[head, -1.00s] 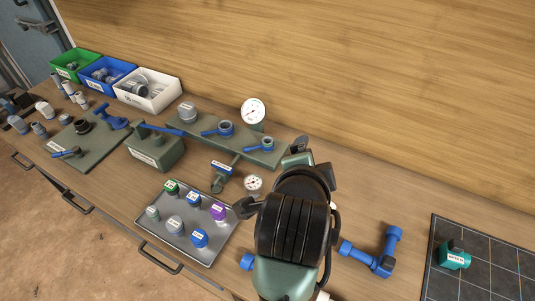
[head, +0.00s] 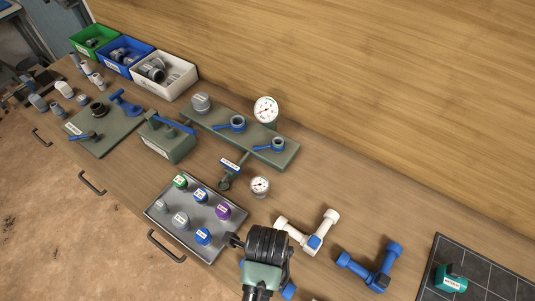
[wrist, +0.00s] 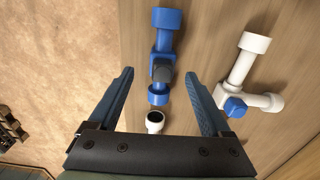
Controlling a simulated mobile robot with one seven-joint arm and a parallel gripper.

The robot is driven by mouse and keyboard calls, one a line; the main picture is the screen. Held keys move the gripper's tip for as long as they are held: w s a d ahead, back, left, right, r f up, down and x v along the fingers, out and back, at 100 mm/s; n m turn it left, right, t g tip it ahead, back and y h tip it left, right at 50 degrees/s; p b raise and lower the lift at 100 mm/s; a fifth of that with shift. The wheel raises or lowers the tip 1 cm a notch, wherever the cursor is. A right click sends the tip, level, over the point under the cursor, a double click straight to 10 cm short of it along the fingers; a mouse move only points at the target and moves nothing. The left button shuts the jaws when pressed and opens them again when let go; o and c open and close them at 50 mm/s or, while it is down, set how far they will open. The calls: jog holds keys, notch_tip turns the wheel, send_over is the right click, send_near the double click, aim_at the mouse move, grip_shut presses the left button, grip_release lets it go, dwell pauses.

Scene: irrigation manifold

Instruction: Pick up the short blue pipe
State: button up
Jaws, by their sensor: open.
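A short blue pipe (wrist: 162,45) with wider collars at its ends and a dark grey part along it lies on the bench in the wrist view. In the head view only a bit of blue (head: 289,291) shows beside my arm. My gripper (wrist: 160,74) is open, its two fingers on either side of the near end of the pipe with gaps on both sides. I cannot tell how high the fingers are above the bench. A small white pipe end (wrist: 154,118) lies just below the blue pipe, between the fingers.
A white angled pipe with a blue part (head: 312,238) lies close on the wall side, and a blue angled pipe (head: 372,268) lies right of it. A grey tray (head: 165,222) of capped parts is left of my gripper. A dark tiled mat (head: 500,270) holds a teal fitting (head: 451,278).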

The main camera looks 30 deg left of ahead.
jog(key=shift+w+f+p, duration=0.15)
jog(key=shift+f+p, duration=0.3)
jog(key=shift+f, duration=2.25)
grip_shut()
